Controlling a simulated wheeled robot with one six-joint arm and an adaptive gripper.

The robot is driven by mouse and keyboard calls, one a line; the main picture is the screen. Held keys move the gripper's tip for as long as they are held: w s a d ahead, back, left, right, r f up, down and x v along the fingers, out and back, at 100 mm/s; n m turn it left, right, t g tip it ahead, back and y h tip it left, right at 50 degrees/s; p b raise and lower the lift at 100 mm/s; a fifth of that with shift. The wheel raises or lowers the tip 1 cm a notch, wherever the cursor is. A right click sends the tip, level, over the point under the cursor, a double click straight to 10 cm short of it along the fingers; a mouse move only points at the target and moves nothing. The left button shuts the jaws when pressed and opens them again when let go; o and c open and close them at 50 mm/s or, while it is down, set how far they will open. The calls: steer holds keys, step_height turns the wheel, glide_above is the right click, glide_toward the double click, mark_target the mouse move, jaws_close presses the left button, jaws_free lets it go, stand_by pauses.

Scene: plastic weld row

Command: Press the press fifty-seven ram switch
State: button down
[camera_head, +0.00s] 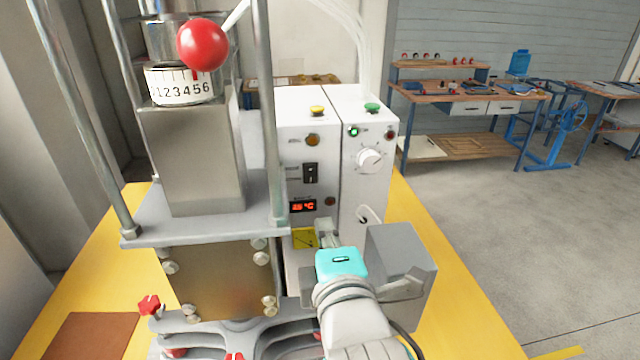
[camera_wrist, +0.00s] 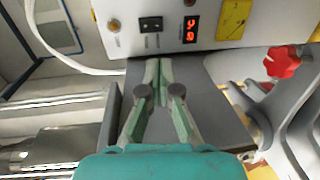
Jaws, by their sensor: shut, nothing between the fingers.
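The press's white control box (camera_head: 295,145) stands right of the ram column. Its front has a black rocker switch (camera_head: 310,172), with a red lit display (camera_head: 303,206) below it. No readable label shows which control is the ram switch. The black switch (camera_wrist: 150,25) is also in the wrist view, at the top, left of the display (camera_wrist: 190,29). My gripper (camera_head: 325,232) is shut and empty, below the display and close to the panel front. In the wrist view its fingertips (camera_wrist: 160,64) point toward the panel below the black switch, apart from it.
A second white box (camera_head: 366,140) with a dial stands to the right. A grey block (camera_head: 402,262) is just right of my gripper. The press column (camera_head: 190,150) and its steel posts stand left. A yellow label (camera_head: 305,238) is behind my fingers. Open floor lies right.

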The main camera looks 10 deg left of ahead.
mark_target(311, 181)
steer(key=shift+r, duration=0.15)
steer(key=x, duration=1.4)
